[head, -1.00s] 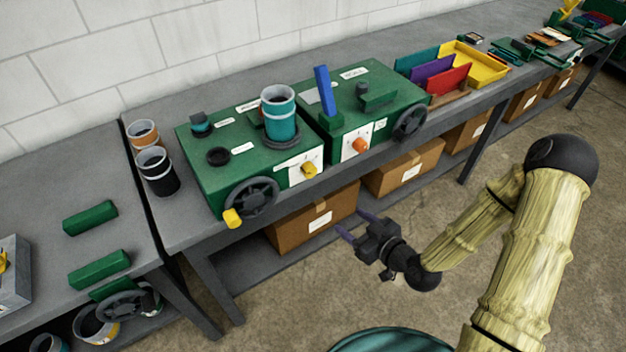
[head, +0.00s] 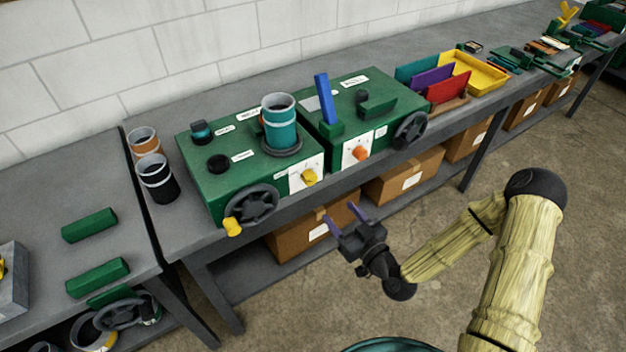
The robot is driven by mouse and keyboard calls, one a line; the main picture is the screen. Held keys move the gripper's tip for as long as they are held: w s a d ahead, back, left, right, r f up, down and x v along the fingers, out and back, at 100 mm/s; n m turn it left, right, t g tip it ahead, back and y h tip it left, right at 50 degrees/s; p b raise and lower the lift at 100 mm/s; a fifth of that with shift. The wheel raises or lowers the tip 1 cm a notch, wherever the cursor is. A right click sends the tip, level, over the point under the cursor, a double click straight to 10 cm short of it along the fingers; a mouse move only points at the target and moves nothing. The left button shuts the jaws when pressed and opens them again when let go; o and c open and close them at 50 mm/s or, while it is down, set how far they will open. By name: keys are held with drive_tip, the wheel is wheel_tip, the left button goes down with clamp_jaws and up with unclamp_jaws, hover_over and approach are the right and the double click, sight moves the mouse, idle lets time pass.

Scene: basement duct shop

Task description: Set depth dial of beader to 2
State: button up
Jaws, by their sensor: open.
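Two green machines stand side by side on the bench. The left machine (head: 215,180) has a yellow dial knob (head: 309,177) on a white plate at its front right, and a dark handwheel. The right machine (head: 392,89) has an orange dial knob (head: 360,153) on a white plate and a dark handwheel. Their labels are too small to read, so I cannot tell which is the beader, nor the dial numbers. My gripper (head: 343,215) is open and empty, in front of and below the bench edge, apart from both dials. Its two purple fingers point up toward the machines.
A teal can (head: 279,128) stands on the left machine, and a blue lever (head: 323,98) rises from the right one. Orange and black cans stand left. Cardboard boxes (head: 407,178) sit on the shelf below. The floor in front is clear.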

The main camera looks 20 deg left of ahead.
sight(312, 181)
drive_tip(key=p+x, duration=0.3)
drive_tip(key=x, duration=1)
drive_tip(key=shift+w+a, duration=0.25)
drive_tip(key=shift+w, duration=0.05)
drive_tip(key=shift+d, duration=0.1)
drive_tip(key=c, duration=1)
